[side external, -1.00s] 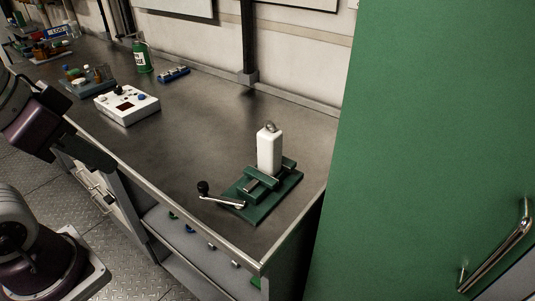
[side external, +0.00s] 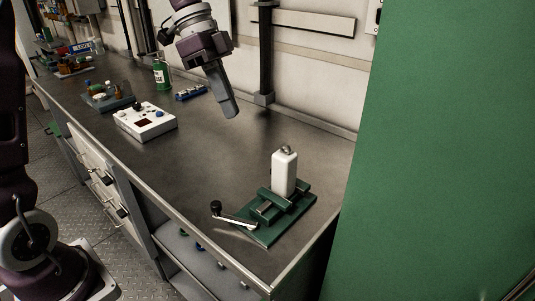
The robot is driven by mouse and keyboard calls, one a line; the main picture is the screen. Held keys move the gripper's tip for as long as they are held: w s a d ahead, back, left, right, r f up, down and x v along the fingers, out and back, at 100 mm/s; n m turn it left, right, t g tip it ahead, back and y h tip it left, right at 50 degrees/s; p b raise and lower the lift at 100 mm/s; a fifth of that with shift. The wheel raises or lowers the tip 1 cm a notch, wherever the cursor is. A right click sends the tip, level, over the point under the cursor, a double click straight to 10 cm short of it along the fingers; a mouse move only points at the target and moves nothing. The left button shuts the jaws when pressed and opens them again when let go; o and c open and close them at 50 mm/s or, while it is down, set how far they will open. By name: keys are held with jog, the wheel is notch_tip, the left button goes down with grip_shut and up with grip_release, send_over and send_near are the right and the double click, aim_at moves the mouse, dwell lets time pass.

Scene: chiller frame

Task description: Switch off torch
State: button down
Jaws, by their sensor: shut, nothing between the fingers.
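My gripper (side external: 231,110) is shut and empty, pointing down above the middle of the bench, apart from everything. No thing shows plainly as a torch. A white control box (side external: 146,122) with a black knob, a dark display and blue buttons sits on the bench, left of and below my gripper. A small dark blue object (side external: 191,93) lies near the wall, left of my gripper; it is too small to tell what it is. A white block (side external: 284,173) with a metal ring on top stands upright in a green vise (side external: 270,233) at the front right.
The vise's crank handle (side external: 217,209) sticks out to the left. A green canister (side external: 161,75) and a tray of small items (side external: 108,103) stand further back left. A black post (side external: 266,60) rises at the wall. A green panel (side external: 450,150) bounds the right. The bench middle is clear.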

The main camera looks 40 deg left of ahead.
jog(key=w+a+f+m+h, duration=0.4)
jog(key=w+a+m, duration=0.1)
jog(key=w, duration=0.4)
jog(key=shift+a+f+m+g, duration=0.3)
jog(key=shift+f+m, duration=0.1)
jog(key=shift+m, duration=0.1)
jog(key=shift+w, duration=0.1)
jog(key=a+f+x, duration=0.1)
jog(key=x, duration=1.2)
jog(key=shift+a+f, duration=0.35)
